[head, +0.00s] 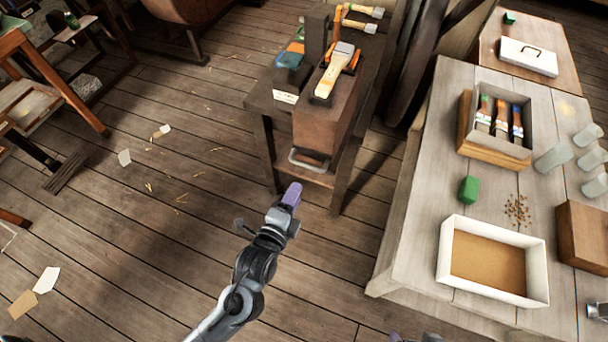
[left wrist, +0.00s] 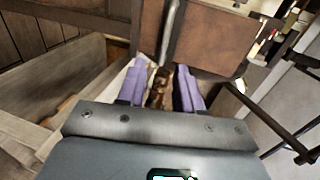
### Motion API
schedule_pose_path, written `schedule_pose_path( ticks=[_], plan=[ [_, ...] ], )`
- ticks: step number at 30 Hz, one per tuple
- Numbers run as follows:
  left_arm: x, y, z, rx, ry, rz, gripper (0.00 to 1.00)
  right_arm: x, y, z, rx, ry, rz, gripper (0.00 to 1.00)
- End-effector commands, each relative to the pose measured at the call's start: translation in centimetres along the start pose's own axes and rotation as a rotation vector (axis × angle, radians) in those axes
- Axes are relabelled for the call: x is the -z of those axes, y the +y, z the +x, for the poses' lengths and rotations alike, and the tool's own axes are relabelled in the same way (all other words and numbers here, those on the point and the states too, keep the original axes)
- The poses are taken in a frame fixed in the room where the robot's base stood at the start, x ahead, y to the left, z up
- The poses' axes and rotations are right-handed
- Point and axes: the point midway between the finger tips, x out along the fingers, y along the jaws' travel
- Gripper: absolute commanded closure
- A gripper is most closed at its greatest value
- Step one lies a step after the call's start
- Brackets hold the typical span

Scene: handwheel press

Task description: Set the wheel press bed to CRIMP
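I cannot make out a press bed, a handwheel or a CRIMP mark in either view. My left gripper (head: 292,192) has purple fingers and is over the floor just in front of the dark wooden stand (head: 262,140), near the metal bar handle (head: 309,161) of its brown box. In the left wrist view the two purple fingers (left wrist: 160,85) are apart. A mottled brown thing (left wrist: 157,92) shows in the gap; I cannot tell whether it is between the fingers or beyond them. A small purple tip of my right gripper (head: 396,337) shows at the bottom edge; its fingers are mostly cut off.
A pale table (head: 415,190) at the right holds a white-rimmed tray (head: 443,262), a green block (head: 468,190), a brush box (head: 530,144) and glasses (head: 552,158). Plank floor (head: 150,260) at the left is mostly clear.

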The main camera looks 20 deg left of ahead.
Motion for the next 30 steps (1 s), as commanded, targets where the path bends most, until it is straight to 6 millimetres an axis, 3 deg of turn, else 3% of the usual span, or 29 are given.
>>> schedule_pose_path(
  ticks=[8, 18, 30],
  plan=[
    [-0.1, 0.1, 4.0, 0.004, -0.002, -0.002, 0.65, 0.6, -0.1, 1.1, 0.003, 0.023, 0.004, 0.00],
    [-0.1, 0.0, 8.8, 0.003, 0.000, -0.002, 0.65, -0.5, -0.3, 2.6, 0.006, 0.005, 0.006, 0.00],
    [-0.1, -0.1, 10.2, 0.001, 0.000, -0.002, 0.65, -0.5, -0.4, 2.9, 0.008, 0.007, 0.009, 0.00]
  ],
)
